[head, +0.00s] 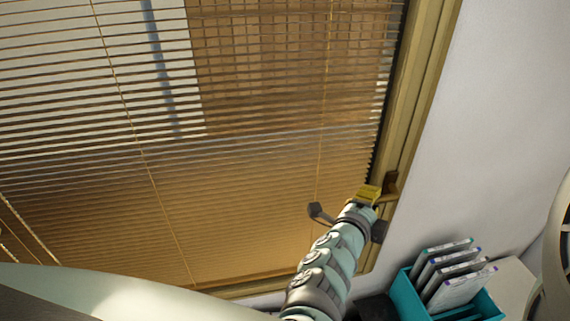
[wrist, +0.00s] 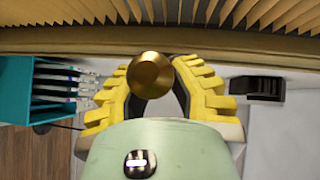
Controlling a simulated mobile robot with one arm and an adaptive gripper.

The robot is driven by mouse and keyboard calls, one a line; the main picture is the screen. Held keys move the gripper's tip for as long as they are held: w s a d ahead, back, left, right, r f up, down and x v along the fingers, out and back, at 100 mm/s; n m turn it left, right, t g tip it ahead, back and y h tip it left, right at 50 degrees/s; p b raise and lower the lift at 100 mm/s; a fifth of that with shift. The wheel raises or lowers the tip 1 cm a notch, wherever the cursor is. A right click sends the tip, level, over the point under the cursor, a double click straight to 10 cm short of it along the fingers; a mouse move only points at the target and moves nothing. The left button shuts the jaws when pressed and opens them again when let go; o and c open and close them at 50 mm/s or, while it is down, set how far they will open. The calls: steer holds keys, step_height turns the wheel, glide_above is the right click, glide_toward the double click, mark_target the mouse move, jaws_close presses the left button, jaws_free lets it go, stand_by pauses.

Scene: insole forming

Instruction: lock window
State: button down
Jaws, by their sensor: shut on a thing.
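The window (head: 408,110) has a tan frame along its right side, with slatted blinds (head: 240,200) hanging across the pane. A brass-brown window handle (head: 391,184) sits low on the right frame. My gripper (head: 369,194) is at this handle, its yellow fingers beside the frame. In the wrist view, the handle's round golden end (wrist: 150,75) shows between the yellow fingers of my gripper (wrist: 155,68), which is shut on it. The fingers and the round end hide the rest of the handle there, so its exact angle is unclear.
A teal holder (head: 405,295) with several white cases stands below right of the window; it also shows at the left of the wrist view (wrist: 15,90). A black object (wrist: 263,88) lies right of my gripper. The wall (head: 500,110) right of the frame is bare.

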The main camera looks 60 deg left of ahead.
steer(key=shift+f+b, duration=0.25)
steer(key=shift+b, duration=0.1)
steer(key=f+n+t+b, duration=0.1)
steer(key=b, duration=0.2)
steer(key=shift+f, duration=0.15)
steer(key=w+d+f+n+y+b, duration=0.1)
steer(key=w+f+n+y+b, duration=0.1)
steer(key=n+y+b, duration=0.6)
steer(key=w+d+f+n+g+y+b, duration=0.1)
steer(key=w+f+n+y+b, duration=0.2)
steer(key=n+y+b, duration=0.5)
steer(key=shift+w+d+n+b, duration=0.5)
steer(key=shift+n+b, duration=2.6)
steer(key=shift+b, duration=4.3)
steer(key=shift+w+a+g, duration=0.15)
steer(key=shift+w+g, duration=0.05)
steer(key=shift+g, duration=0.1)
